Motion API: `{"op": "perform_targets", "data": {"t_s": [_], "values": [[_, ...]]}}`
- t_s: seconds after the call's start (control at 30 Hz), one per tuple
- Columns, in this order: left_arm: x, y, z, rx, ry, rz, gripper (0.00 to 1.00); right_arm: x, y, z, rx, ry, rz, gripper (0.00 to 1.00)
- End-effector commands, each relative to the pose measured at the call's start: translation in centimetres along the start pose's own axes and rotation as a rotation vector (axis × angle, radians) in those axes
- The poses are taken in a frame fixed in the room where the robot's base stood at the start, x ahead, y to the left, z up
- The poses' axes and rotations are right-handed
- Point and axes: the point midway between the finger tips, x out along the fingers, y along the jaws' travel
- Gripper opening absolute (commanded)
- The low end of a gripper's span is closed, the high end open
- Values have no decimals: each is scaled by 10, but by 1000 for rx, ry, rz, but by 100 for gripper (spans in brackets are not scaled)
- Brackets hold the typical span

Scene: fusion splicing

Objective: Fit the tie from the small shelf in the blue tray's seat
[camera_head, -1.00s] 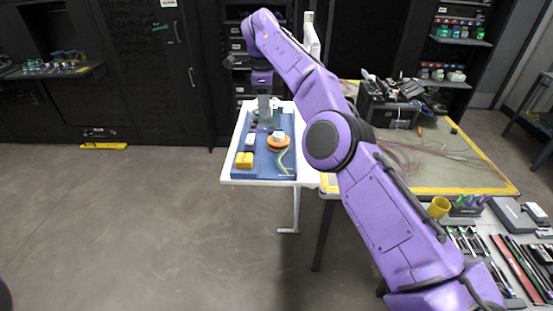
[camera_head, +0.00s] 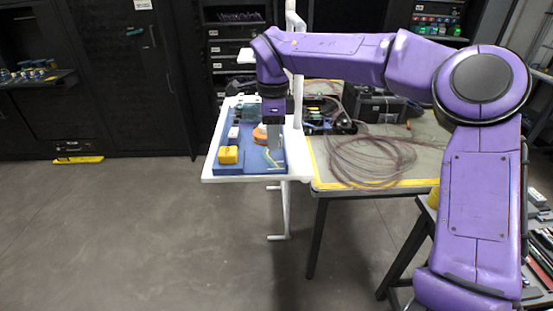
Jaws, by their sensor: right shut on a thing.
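The blue tray (camera_head: 248,170) lies on a white table in the middle of the view. My right gripper (camera_head: 274,150) points down over the tray's right part. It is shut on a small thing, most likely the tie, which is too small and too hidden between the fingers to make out. The tray's seat cannot be told apart at this size. I cannot pick out the small shelf. My left gripper is out of view.
On the tray are a yellow block (camera_head: 228,155), a small white piece (camera_head: 233,132), an orange round thing (camera_head: 260,134) partly behind my gripper, and a thin yellowish strand. A workbench (camera_head: 405,165) with coiled cable stands to the right.

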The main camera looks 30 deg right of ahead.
Motion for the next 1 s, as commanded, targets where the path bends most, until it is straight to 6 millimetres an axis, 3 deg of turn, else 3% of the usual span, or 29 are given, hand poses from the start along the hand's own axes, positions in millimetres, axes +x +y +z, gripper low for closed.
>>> {"op": "perform_targets", "data": {"t_s": [0.17,0.3,0.53,0.57,0.6,0.63,1.0], "values": [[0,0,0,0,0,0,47,19,13,-9,-2,1,3,0],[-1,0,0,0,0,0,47,42,12,-8,-1,3,3,0],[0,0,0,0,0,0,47,50,12,-9,0,6,9,0],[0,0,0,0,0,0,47,50,12,-9,0,6,9,27],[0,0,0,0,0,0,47,51,12,-9,0,7,10,40],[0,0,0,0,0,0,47,50,12,-9,0,6,9,46],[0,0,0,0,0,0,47,38,11,-7,0,2,0,46]]}}
